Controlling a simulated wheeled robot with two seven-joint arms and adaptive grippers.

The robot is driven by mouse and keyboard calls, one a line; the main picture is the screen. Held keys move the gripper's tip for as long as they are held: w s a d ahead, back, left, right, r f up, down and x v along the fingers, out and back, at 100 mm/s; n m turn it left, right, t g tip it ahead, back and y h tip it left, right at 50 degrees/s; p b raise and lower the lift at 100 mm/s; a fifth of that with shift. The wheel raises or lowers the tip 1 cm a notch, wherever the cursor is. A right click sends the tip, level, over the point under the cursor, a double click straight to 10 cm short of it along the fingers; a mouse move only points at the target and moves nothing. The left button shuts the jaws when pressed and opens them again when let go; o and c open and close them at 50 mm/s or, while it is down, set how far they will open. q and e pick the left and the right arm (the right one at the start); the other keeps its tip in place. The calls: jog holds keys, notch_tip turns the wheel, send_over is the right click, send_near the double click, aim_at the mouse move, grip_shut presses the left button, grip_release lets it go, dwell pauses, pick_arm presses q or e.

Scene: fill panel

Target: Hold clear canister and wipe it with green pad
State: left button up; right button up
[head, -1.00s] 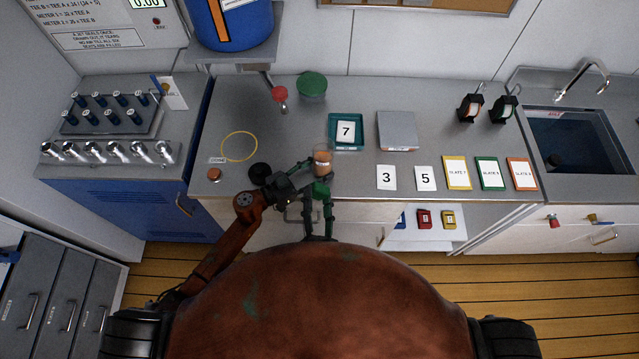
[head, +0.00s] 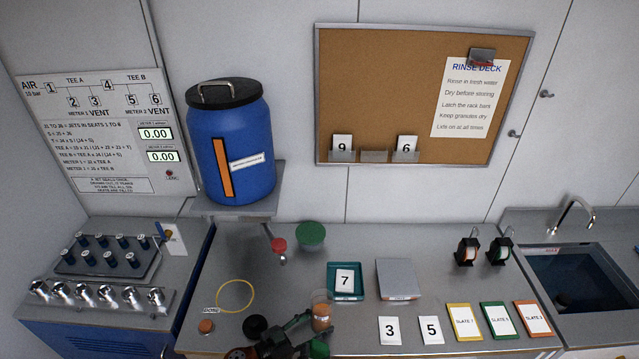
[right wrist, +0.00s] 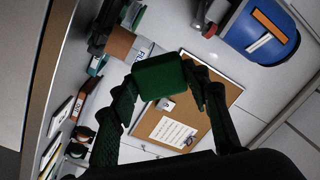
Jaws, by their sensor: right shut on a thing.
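The clear canister (head: 321,313), with brown contents, is near the front edge of the bench. It also shows in the right wrist view (right wrist: 121,43), just beyond the pad. My left gripper (head: 303,321) reaches in from the left and is shut on the canister; part of its grip is hidden. The green pad (head: 319,348) is just below the canister at the bottom of the head view. My right gripper (right wrist: 160,82) is shut on the pad (right wrist: 160,79), one finger on each side. Whether the pad touches the canister cannot be told.
A teal tray (head: 346,295) with a 7 card and a grey scale-like box (head: 399,279) stand behind and right. Cards 3 (head: 389,330) and 5 (head: 431,329) lie to the right. A black disc (head: 256,326) and yellow ring (head: 236,296) are left.

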jog(key=w+h, duration=0.1)
jog(key=w, duration=0.5)
jog(key=shift+w+a+m, duration=0.2)
jog(key=shift+a+m, duration=0.1)
jog(key=shift+w, duration=1.1)
dwell(0.6)
jog(key=shift+d, duration=0.2)
jog(key=shift+s+d+f, duration=0.1)
jog(key=shift+d, duration=1.55)
pick_arm(q)
jog(key=shift+d, duration=0.1)
pick_arm(e)
jog(key=shift+a, duration=1.9)
